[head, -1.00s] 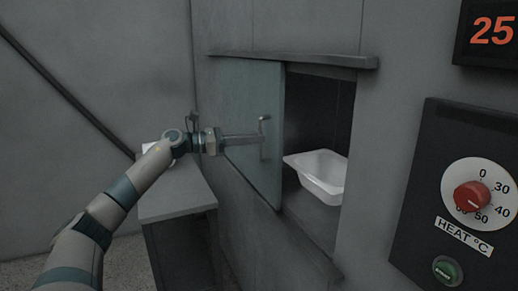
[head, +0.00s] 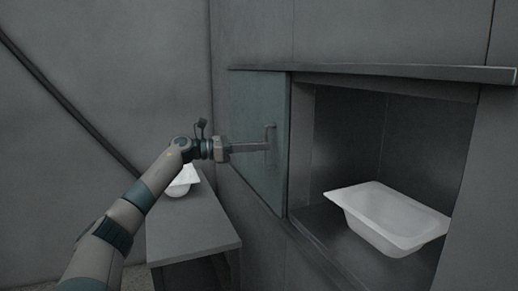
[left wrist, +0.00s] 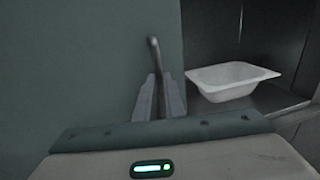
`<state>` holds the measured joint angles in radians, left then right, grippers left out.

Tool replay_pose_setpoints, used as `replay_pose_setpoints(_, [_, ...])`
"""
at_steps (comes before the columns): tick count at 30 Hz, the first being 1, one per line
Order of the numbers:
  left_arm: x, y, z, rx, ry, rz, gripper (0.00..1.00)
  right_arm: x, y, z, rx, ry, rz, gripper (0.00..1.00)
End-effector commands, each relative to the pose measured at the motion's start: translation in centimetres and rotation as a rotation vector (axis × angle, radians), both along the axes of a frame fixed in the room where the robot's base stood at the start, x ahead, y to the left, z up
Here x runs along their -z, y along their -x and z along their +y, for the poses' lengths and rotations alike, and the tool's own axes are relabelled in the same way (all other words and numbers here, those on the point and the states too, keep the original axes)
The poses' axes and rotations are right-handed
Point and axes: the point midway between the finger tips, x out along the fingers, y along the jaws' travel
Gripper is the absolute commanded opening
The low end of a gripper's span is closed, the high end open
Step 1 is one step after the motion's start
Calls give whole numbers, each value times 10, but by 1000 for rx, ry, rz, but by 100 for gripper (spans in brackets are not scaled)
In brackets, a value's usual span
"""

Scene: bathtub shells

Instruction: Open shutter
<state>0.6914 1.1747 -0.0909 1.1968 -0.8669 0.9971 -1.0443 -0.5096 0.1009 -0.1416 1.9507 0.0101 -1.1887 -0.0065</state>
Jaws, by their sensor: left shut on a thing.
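The grey-green sliding shutter (head: 257,125) stands at the left of the wall opening, and the opening shows wide to its right. My left gripper (head: 268,146) is shut on the shutter's upright handle (head: 271,130). In the left wrist view the two fingers (left wrist: 159,98) close around the handle (left wrist: 153,50), whose top sticks out above them. A white tub shell (head: 390,214) sits inside the dark opening, and it also shows in the left wrist view (left wrist: 232,82). My right gripper is not in view.
A grey table (head: 196,226) stands against the wall below my left arm, with another white tub (head: 182,183) on it, partly hidden by the arm. A ledge (head: 390,71) runs above the shutter and opening. A dark pipe (head: 65,98) slants across the left wall.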

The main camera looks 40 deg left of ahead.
Motion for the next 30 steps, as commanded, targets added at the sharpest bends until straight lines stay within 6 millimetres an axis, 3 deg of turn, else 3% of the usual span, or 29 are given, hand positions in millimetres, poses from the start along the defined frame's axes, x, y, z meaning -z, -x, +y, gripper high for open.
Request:
replay_pose_setpoints(10, [2, 0, 0, 1, -2, 3, 0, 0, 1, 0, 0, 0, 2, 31])
replay_pose_setpoints(12, [2, 0, 0, 1, -2, 3, 23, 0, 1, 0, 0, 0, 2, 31])
replay_pose_setpoints(13, [2, 0, 0, 1, -2, 3, 28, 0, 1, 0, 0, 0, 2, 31])
replay_pose_setpoints(30, [3, 9, 7, -1, -1, 4, 28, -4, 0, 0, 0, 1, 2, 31])
